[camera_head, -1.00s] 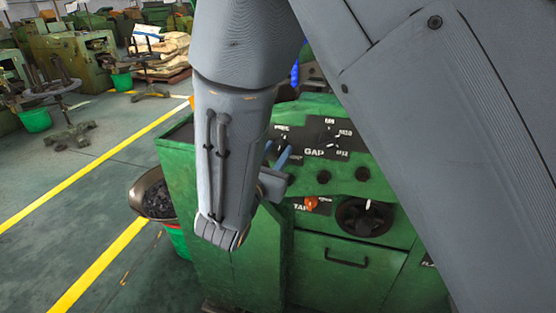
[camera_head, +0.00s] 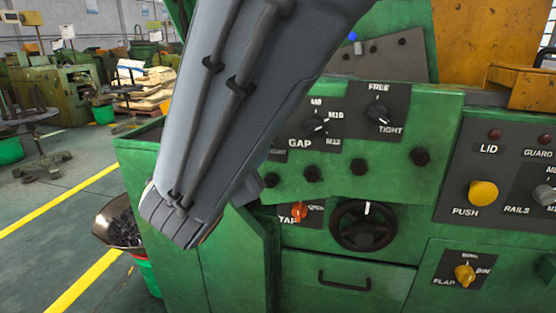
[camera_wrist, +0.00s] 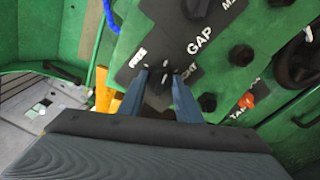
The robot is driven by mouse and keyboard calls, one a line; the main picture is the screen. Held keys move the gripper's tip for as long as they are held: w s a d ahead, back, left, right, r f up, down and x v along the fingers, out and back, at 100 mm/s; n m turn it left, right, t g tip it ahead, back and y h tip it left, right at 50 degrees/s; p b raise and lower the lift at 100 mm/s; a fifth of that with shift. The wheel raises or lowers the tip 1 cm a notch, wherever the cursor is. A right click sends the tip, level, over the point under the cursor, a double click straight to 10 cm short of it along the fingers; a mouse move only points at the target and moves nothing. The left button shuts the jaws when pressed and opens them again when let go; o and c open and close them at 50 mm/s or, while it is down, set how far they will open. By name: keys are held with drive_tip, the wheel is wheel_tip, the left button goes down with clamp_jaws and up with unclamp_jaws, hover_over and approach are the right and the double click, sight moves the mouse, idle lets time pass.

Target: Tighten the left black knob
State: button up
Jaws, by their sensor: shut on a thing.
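The left black knob (camera_wrist: 159,84) sits on a dark plate beside the GAP label, with FREE at its upper left and the partly covered TIGHT at its right. In the wrist view my gripper (camera_wrist: 161,77) is shut on this knob, one finger on each side. The fingers partly cover it, and I cannot read its pointer surely. In the head view my forearm hides the left knob and the fingertips. A similar right black knob (camera_head: 379,114), also marked FREE and TIGHT, shows there uncovered.
The GAP dial (camera_head: 316,126) lies just right of my arm. A yellow PUSH button (camera_head: 482,194) is at right. A bowl (camera_head: 118,221) stands left of the green machine.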

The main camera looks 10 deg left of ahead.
drive_tip(key=m+b, duration=0.4)
drive_tip(key=b, duration=0.5)
drive_tip(key=m+b, duration=0.4)
drive_tip(key=b, duration=0.5)
drive_tip(key=shift+d+f+m+y, duration=0.1)
drive_tip(key=shift+f+m+y, duration=0.1)
drive_tip(key=shift+m+y, duration=0.2)
drive_tip(key=shift+r+m+b, duration=0.15)
drive_tip(key=shift+m+b, duration=0.15)
drive_tip(key=shift+b, duration=0.15)
drive_tip(key=o, duration=1)
drive_tip(key=shift+o, duration=0.2)
drive_tip(key=shift+s, duration=0.15)
drive_tip(key=s+p, duration=0.1)
drive_tip(key=s, duration=0.6)
drive_tip(key=shift+s+a+r, duration=0.2)
drive_tip(key=shift+s+r, duration=0.05)
